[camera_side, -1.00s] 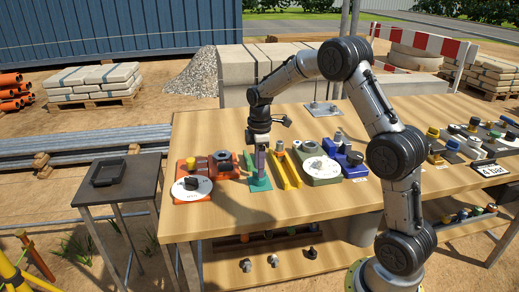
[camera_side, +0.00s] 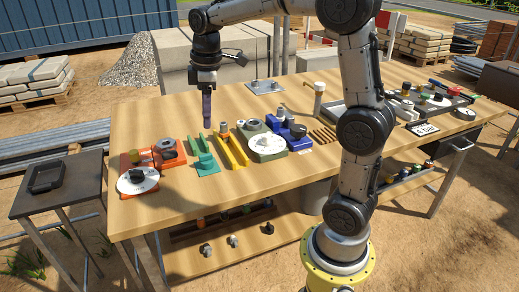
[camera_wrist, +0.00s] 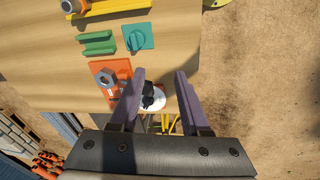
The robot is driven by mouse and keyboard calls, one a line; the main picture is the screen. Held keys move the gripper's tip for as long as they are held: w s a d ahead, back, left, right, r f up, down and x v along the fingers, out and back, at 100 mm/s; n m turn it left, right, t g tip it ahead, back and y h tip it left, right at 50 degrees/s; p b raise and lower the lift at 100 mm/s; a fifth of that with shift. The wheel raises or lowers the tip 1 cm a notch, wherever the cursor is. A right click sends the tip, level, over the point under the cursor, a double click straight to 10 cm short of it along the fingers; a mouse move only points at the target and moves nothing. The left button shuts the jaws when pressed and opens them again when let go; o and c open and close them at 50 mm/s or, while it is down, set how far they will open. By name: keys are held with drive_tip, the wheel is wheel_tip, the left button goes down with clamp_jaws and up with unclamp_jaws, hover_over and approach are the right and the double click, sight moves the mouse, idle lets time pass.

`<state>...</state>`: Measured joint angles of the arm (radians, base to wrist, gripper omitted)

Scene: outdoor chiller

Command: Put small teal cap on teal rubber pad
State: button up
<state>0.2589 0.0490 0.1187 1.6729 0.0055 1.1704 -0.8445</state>
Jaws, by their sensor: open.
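The teal rubber pad (camera_wrist: 149,31) is a flat square in the wrist view, beside a green channel-shaped block (camera_wrist: 97,43). A round teal piece with a raised ridge, which looks like the small teal cap (camera_wrist: 136,39), lies on the pad. In the side view the pad (camera_side: 207,170) shows at the near end of the green block; the cap is too small to make out there. My gripper (camera_side: 207,124) is raised above the table behind the block, apart from it. In the wrist view its purple fingers (camera_wrist: 160,82) are spread with nothing held between them.
An orange plate with a white disc (camera_side: 138,180) stands left of the pad. A yellow rail (camera_side: 232,152), a green plate with a white dial (camera_side: 267,146) and a blue fixture (camera_side: 289,128) stand to the right. The table's front strip (camera_side: 240,190) is clear.

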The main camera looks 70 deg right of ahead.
drive_tip(key=s+a+f+m+t, duration=0.1)
drive_tip(key=s+a, duration=0.4)
drive_tip(key=s, duration=0.5)
drive_tip(key=s+a+f+m+t, duration=0.1)
drive_tip(key=s+a+m+t, duration=0.2)
drive_tip(key=s, duration=0.7)
drive_tip(key=a+m, duration=0.1)
drive_tip(key=m, duration=0.1)
drive_tip(key=shift+s+a+m, duration=0.3)
drive_tip(key=shift+s+a, duration=0.05)
drive_tip(key=shift+s, duration=0.05)
drive_tip(key=shift+f, duration=0.1)
